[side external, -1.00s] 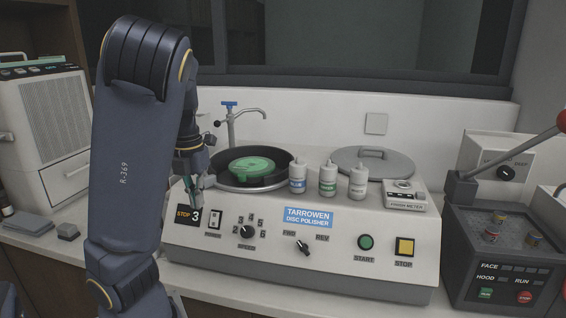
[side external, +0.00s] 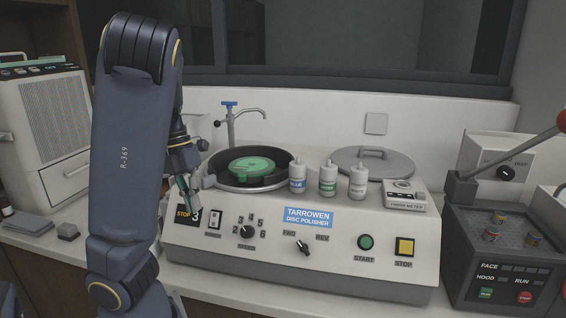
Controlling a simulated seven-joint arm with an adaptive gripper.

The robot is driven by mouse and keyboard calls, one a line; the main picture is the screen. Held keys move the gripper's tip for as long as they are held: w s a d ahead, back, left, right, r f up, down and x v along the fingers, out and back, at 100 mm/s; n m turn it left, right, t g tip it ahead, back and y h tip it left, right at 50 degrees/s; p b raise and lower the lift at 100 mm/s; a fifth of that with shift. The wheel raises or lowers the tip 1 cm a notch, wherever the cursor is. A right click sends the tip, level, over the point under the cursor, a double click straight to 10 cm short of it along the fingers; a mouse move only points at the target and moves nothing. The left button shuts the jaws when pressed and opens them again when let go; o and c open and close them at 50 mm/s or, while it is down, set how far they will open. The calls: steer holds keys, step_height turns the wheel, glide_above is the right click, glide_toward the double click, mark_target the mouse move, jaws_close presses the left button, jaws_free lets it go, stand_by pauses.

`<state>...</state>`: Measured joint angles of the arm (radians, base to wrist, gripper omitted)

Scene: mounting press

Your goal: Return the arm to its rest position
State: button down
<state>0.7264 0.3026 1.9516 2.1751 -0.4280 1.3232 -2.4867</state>
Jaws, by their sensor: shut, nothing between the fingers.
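My gripper (side external: 191,203) is at the left end of the disc polisher (side external: 308,255), in front of the STOP 3 sign (side external: 184,216) and left of the small switch (side external: 214,220). Its fingers are together with nothing visible between them, and they point down. Whether the fingertips touch the panel cannot be told. My arm fills the left of the view and hides part of the bench and the polisher's left edge.
The polisher carries a bowl with a green disc (side external: 251,165), a blue-handled tap (side external: 231,122), several bottles (side external: 328,180) and a grey lid (side external: 373,163). A dark machine with a red-knobbed lever (side external: 505,255) stands right. A white cabinet (side external: 42,130) stands left.

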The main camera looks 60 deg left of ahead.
steer(key=w+d+r+n+t+y, duration=0.1)
steer(key=w+d+r+n+t, duration=0.1)
steer(key=d+n, duration=0.7)
steer(key=w+d+r+n+t+y, duration=0.1)
steer(key=d+n, duration=0.8)
steer(key=n, duration=0.9)
steer(key=shift+w+d+r+t+y, duration=0.15)
steer(key=shift+w+r+t+y, duration=0.15)
steer(key=shift+w+r+t, duration=0.55)
steer(key=c, duration=1.9)
jaws_free()
